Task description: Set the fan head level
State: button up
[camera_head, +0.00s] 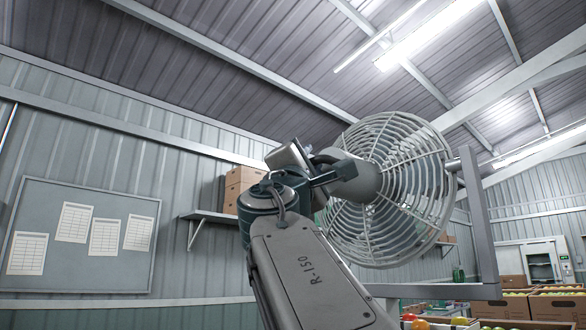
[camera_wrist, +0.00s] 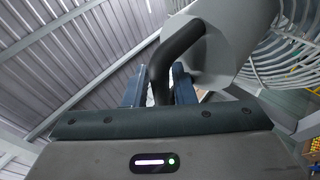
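The fan head is a pale grey wire cage (camera_head: 418,192) with a rounded motor housing (camera_head: 358,182) behind it. The cage opens toward the right, and its rim looks slightly tilted, the top leaning right. My gripper (camera_head: 318,172) is at the housing's back, left of the cage. In the wrist view, a dark bent handle (camera_wrist: 178,45) comes off the housing (camera_wrist: 225,45) and runs down between the two blue fingers of my gripper (camera_wrist: 159,78). The fingers are close on both sides of the handle; whether they press on it is not clear.
A grey upright post (camera_head: 479,230) of the fan stand rises right of the cage. A wall shelf (camera_head: 210,217) with cardboard boxes (camera_head: 243,185) is behind at left. Crates of produce (camera_head: 555,306) stand at lower right. A notice board (camera_head: 82,235) hangs on the left wall.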

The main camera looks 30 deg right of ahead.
jog(key=b+v, duration=0.5)
jog(key=v, duration=0.8)
jog(key=shift+a+f, duration=0.1)
jog(key=w+d+f+m+g+y+p, duration=0.1)
jog(key=w+f+g+y+p, duration=0.2)
jog(key=f, duration=0.8)
jog(key=w+d+f+m+g+y, duration=0.1)
jog(key=w+f+m+y, duration=0.2)
jog(key=f, duration=0.7)
jog(key=w+d+f+g+y+p, duration=0.1)
jog(key=w+f+g+y+p, duration=0.3)
jog(key=f, duration=0.7)
jog(key=s+a+f+m+g+y, duration=0.2)
jog(key=s+a+f+y, duration=0.1)
jog(key=f, duration=0.6)
jog(key=s+a+f+m+g+y+p, duration=0.1)
jog(key=s+a+f+m+g+y, duration=0.1)
jog(key=s+f, duration=0.4)
jog(key=s+a+f+m+g+y, duration=0.2)
jog(key=s+a+f+m+y, duration=0.2)
jog(key=f, duration=0.8)
jog(key=shift+s+a+f, duration=0.3)
jog(key=shift+s+f, duration=0.05)
jog(key=shift+s, duration=0.2)
